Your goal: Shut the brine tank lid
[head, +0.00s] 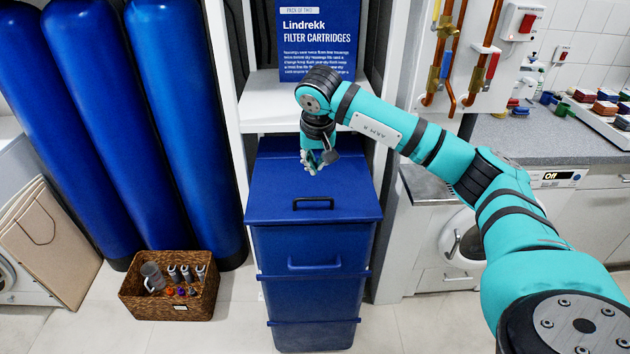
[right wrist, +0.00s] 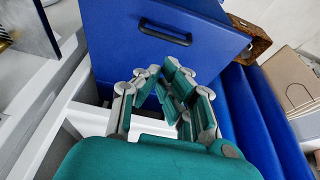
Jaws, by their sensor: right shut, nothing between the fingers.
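The blue brine tank (head: 312,290) stands upright at the centre of the head view. Its blue lid (head: 265,192) lies down across the top, with its front edge along the tank's front and no gap that I can see there. A black handle (head: 313,203) is near the lid's front edge; it also shows in the right wrist view (right wrist: 165,32). My right gripper (head: 311,162) is above the rear part of the lid, behind the handle, shut and empty. Its fingers (right wrist: 172,78) show against the lid in the right wrist view; I cannot tell whether they touch it. My left gripper is out of view.
A white shelf unit with a blue filter cartridge box (head: 318,40) stands behind the tank. Tall blue vessels (head: 175,110) stand on the left, a wicker basket (head: 140,304) below them. A counter (head: 540,140) is on the right. Floor is bare beside the tank's base.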

